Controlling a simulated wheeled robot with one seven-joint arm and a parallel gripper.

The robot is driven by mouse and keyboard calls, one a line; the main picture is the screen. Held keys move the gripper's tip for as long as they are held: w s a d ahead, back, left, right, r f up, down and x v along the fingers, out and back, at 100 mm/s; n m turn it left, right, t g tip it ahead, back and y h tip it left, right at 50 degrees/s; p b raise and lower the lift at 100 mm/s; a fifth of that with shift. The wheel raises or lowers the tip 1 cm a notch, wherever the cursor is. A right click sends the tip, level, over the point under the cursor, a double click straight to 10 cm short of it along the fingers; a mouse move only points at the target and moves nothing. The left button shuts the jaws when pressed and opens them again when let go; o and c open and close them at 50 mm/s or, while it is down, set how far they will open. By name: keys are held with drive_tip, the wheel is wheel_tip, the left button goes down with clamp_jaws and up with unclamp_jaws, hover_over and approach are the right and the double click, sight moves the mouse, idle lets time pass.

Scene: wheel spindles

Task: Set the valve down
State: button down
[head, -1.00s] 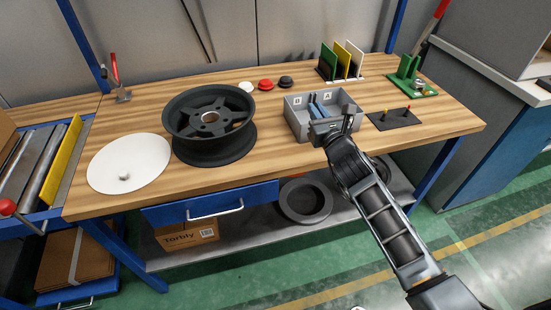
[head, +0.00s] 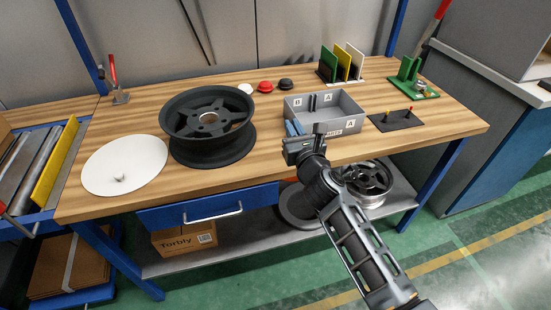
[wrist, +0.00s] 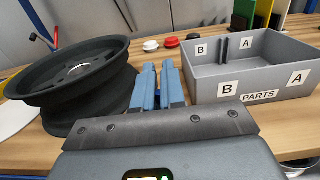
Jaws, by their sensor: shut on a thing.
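My gripper (head: 293,127) is in front of the grey parts bin's left front corner, above the bench. In the wrist view its two blue fingers (wrist: 157,88) stand close together, shut on the valve. The valve itself is hidden between the fingers, so I cannot make out its shape or tilt. The grey parts bin (wrist: 262,82) has A and B labels and stands just right of the fingers. The black wheel rim (wrist: 75,90) stands left of them; it also shows in the head view (head: 207,150).
A white disc (head: 105,165) lies at the bench's left. White, red and black caps (head: 265,87) lie behind the bin. A dark plate (head: 395,122) with small pegs and a green fixture (head: 408,78) are at right. Bare wood (head: 265,140) shows between rim and bin.

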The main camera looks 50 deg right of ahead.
drive_tip(key=a+f+b, duration=0.1)
drive_tip(key=w+a+f+b, duration=0.2)
drive_tip(key=a, duration=0.1)
drive_tip(key=shift+w+a, duration=0.1)
drive_tip(key=shift+w, duration=0.05)
drive_tip(key=shift+f+b, duration=1.5)
drive_tip(key=shift+f, duration=0.45)
drive_tip(key=shift+f, duration=0.2)
drive_tip(key=c, duration=1.2)
unclamp_jaws()
drive_tip(key=shift+r, duration=0.1)
drive_tip(key=shift+r, duration=0.15)
drive_tip(key=b+v, duration=0.2)
drive_tip(key=v, duration=1)
